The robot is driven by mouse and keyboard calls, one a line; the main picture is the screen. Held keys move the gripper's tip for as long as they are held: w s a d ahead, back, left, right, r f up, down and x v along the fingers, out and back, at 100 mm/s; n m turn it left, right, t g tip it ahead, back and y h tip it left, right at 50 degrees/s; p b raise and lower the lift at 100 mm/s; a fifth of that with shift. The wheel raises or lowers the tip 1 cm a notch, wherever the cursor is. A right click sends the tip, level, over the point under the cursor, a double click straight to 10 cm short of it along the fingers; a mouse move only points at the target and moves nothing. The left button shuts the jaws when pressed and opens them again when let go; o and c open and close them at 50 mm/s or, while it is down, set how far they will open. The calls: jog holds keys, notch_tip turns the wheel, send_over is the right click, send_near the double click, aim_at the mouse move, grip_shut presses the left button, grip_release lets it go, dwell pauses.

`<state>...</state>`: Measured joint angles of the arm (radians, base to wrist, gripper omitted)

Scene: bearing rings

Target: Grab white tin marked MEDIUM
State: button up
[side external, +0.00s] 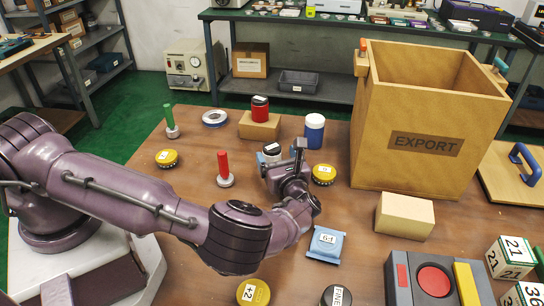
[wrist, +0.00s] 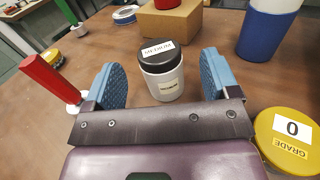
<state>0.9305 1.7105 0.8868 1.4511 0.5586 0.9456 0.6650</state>
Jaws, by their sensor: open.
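My gripper (wrist: 161,78) is open, with one blue finger pad on each side of the tin's position in the wrist view. The tin appears just beyond the pads, and I see no contact. In the side view, the tin (side external: 271,152) is partly hidden behind my gripper (side external: 280,158).
A red peg (side external: 223,167) stands left of the gripper. A yellow GRADE tin (side external: 324,174) and a blue-white jar (side external: 314,131) are on the right. A cardboard block (side external: 260,127) carrying a red tin (side external: 260,107) is behind. The EXPORT box (side external: 425,160) stands further right.

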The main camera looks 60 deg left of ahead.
aim_at(275, 154)
jog(key=x, duration=0.4)
jog(key=shift+a+f, duration=0.1)
jog(key=shift+f, duration=0.05)
jog(key=c, duration=1.1)
